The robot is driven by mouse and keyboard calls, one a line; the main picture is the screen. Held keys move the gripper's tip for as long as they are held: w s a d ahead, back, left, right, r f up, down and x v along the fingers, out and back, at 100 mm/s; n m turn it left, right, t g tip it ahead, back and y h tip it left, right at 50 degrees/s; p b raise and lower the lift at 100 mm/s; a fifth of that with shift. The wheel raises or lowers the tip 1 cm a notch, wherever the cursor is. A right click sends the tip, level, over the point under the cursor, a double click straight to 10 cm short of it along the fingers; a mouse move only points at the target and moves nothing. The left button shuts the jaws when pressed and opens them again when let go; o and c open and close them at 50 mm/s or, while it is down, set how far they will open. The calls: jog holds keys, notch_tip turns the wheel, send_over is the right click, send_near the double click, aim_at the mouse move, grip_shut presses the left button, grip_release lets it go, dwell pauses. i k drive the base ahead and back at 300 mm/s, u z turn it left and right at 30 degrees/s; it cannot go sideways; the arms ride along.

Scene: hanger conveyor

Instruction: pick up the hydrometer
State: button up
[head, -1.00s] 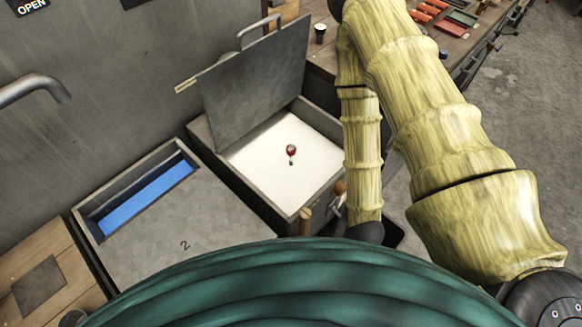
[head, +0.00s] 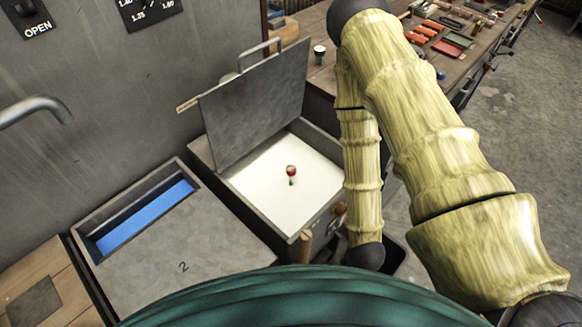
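The hydrometer (head: 291,174) seems to be the small thing with a red and white bulb and a dark lower tip, in the bright white surface inside the open tank (head: 243,202). Only its top part shows. The tank's grey lid (head: 255,105) is raised and leans back. My arm comes down to the right of the tank. My gripper is not in view.
A closed tank marked 2 (head: 220,255) stands to the left, with a blue strip in its slot. A workbench (head: 320,78) with a cup (head: 319,54) and several tools lies behind at right. A pipe handle (head: 40,108) juts from the left wall. Open floor shows at right.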

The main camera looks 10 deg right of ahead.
aim_at(291, 170)
jog(key=k, duration=1)
jog(key=z, duration=2.4)
jog(key=i, duration=1.35)
jog(key=u, duration=3.45)
